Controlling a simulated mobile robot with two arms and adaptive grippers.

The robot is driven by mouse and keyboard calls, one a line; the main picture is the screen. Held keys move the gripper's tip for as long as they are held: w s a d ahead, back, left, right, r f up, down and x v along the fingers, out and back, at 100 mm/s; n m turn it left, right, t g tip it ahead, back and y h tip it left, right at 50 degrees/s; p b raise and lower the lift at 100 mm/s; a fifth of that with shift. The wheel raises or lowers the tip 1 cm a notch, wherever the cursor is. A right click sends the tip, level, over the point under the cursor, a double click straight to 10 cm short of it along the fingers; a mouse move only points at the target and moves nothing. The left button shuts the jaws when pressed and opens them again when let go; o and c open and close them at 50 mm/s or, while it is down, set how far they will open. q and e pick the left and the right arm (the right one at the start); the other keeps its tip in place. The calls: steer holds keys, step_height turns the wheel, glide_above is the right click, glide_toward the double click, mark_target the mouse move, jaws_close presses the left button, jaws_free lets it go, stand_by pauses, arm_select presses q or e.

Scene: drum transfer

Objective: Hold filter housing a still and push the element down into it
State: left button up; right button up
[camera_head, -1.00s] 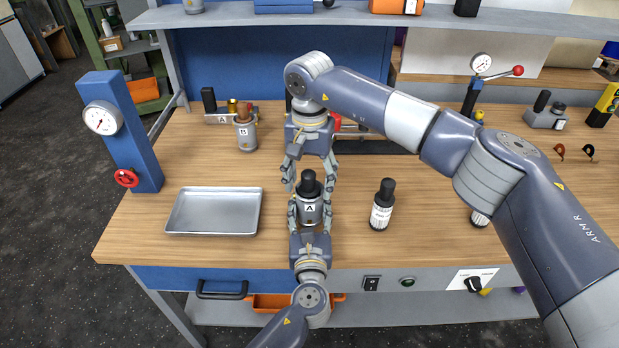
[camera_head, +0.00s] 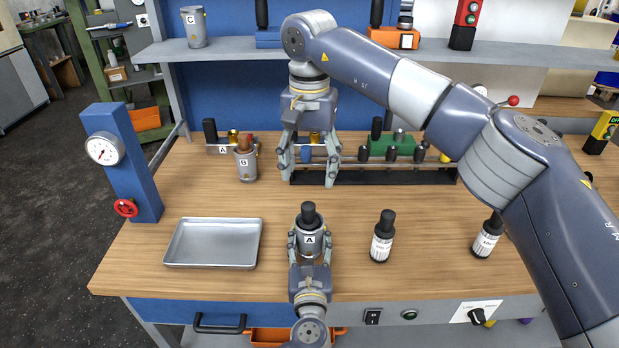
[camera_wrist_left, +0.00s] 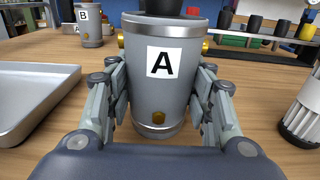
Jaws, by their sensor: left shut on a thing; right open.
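Filter housing A (camera_head: 310,251) is a grey metal cylinder with a white "A" label, upright on the bench. My left gripper (camera_head: 310,250) is shut on it from the front, a finger on each side. The left wrist view shows the housing (camera_wrist_left: 160,95) between the fingers (camera_wrist_left: 160,110). The black element (camera_head: 308,214) stands up out of the housing's top; how deep it sits is hidden. Its lower part shows at the top edge of the left wrist view (camera_wrist_left: 165,6). My right gripper (camera_head: 308,178) is open and empty, above the bench behind the housing and apart from the element.
A silver tray (camera_head: 213,243) lies left of the housing. Housing B (camera_head: 245,163) stands at the back left. A rack with several items (camera_head: 370,176) is at the back.

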stand_by(0.3)
arm_select(q)
steer(key=o, duration=1.2)
steer(key=shift+o, duration=0.2)
